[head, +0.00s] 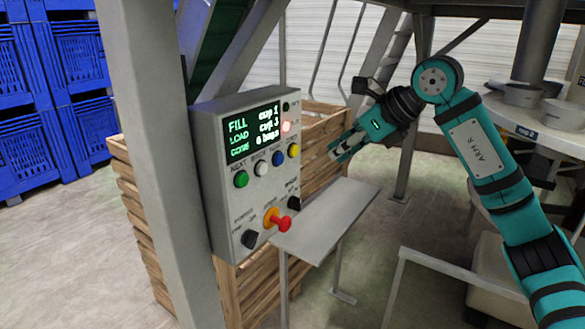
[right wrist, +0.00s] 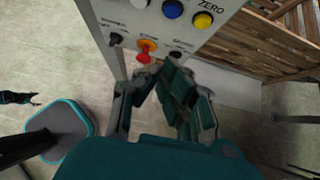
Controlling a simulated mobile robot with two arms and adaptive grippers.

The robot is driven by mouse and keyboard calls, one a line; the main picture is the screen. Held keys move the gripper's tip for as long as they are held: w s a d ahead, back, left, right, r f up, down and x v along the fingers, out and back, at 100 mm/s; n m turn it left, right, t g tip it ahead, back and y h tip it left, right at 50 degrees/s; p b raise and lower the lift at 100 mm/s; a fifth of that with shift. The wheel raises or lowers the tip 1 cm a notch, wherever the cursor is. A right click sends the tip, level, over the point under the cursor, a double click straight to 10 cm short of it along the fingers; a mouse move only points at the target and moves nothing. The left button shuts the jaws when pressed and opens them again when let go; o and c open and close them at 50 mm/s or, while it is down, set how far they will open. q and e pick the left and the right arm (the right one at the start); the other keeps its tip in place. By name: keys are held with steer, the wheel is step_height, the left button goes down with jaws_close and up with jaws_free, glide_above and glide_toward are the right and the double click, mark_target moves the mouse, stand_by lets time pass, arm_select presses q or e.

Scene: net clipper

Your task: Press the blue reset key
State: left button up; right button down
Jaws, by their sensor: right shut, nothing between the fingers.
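The blue key (head: 278,158) is on the grey control panel (head: 222,200), in a row with a green, a white and a yellow key. It also shows in the right wrist view (right wrist: 173,9), near the top edge, between the white and yellow keys. My right gripper (head: 338,152) is shut and empty. In the head view it is to the right of the panel, apart from the keys, at about their height. In the right wrist view its fingers (right wrist: 172,80) are below the key row in the picture. My left gripper is not in view.
A red knob on an orange base (head: 279,222) and black switches sit low on the panel. A grey shelf (head: 325,215) juts out beside it. Wooden crates (head: 320,130) stand behind. A grey post (head: 150,130) rises at the left. Blue crates (head: 80,70) are stacked far left.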

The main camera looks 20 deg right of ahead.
mark_target(279, 159)
steer(key=shift+a, duration=0.1)
steer(key=w+a+r+p+x, duration=0.1)
steer(key=p+x, duration=0.3)
steer(key=x, duration=0.9)
steer(key=shift+w+r+p, duration=0.3)
steer(key=shift+r+p, duration=0.05)
steer(key=shift+r, duration=0.2)
